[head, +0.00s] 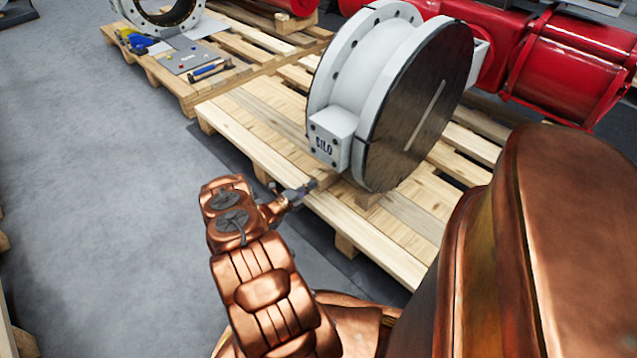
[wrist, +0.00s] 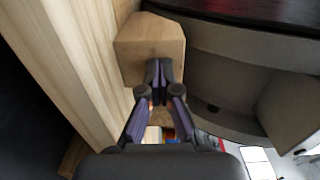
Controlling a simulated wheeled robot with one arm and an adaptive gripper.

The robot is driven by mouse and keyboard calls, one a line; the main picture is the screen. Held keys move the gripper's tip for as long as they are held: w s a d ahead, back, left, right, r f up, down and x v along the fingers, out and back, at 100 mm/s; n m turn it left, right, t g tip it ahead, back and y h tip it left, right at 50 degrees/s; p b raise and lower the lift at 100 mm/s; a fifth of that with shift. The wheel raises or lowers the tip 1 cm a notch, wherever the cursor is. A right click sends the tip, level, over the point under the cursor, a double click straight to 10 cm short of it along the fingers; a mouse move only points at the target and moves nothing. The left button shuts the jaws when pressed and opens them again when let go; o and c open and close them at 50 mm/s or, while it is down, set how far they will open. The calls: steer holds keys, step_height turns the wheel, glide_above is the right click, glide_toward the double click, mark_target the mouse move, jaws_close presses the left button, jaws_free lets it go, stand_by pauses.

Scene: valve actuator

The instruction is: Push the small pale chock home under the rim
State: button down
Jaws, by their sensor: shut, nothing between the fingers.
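The small pale wooden chock (wrist: 150,45) fills the upper middle of the wrist view, on the pale pallet planks beside the valve's curved rim (wrist: 215,75). In the head view a small wooden block, which looks like the same chock (head: 368,200), shows at the foot of the dark disc (head: 418,105). My gripper (wrist: 158,72) is shut and empty. Its fingertips overlap the chock's lower edge in the wrist view; I cannot tell whether they touch it. In the head view my gripper (head: 312,186) is low at the pallet's left edge, left of the chock.
The white box marked SILO (head: 329,140) juts from the valve just above my gripper. The pallet (head: 255,150) has slatted planks with gaps. A brownish block (wrist: 290,108) shows at the right of the wrist view. Tools lie on another pallet (head: 185,95). Grey floor is clear at left.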

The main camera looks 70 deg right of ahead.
mark_target(332, 170)
steer(key=shift+x, duration=3.05)
steer(key=shift+a, duration=0.1)
steer(key=p+v, duration=0.1)
steer(key=v, duration=0.9)
steer(key=shift+p, duration=0.35)
stand_by(0.3)
steer(key=shift+w, duration=0.1)
stand_by(0.4)
steer(key=shift+w, duration=0.1)
